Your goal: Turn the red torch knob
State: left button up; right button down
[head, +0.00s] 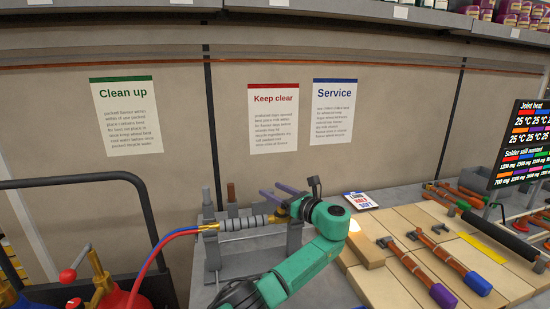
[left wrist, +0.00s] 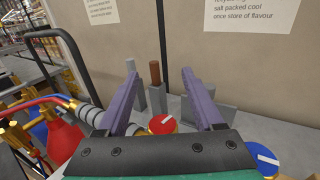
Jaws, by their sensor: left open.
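The red torch knob (left wrist: 162,124), with a white bar on top, sits low between the purple fingers of my left gripper (left wrist: 160,76). The fingers are open, one on each side of it; I cannot tell whether either touches it. A blue knob (left wrist: 262,159) with a white bar is right of the fingers. The torch (head: 245,223), grey-ribbed with brass ends, lies on a grey stand (head: 213,254) in the head view. My left gripper (head: 271,189) is behind the torch there, partly hidden by my green arm. Both knobs are hidden in the head view.
Red and blue hoses (head: 163,245) run from the torch to gas bottles (head: 125,296) at lower left, beside a dark rail (head: 145,200). Grey posts (left wrist: 131,68) and a brown rod (left wrist: 155,73) stand behind the fingers. Wooden boards (head: 410,230) with copper pipes lie at right.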

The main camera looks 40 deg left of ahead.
pick_arm(q)
notch_tip(320, 180, up, 16)
jog(key=b, duration=0.2)
jog(key=shift+r+b, duration=0.15)
jog(key=shift+b, duration=0.15)
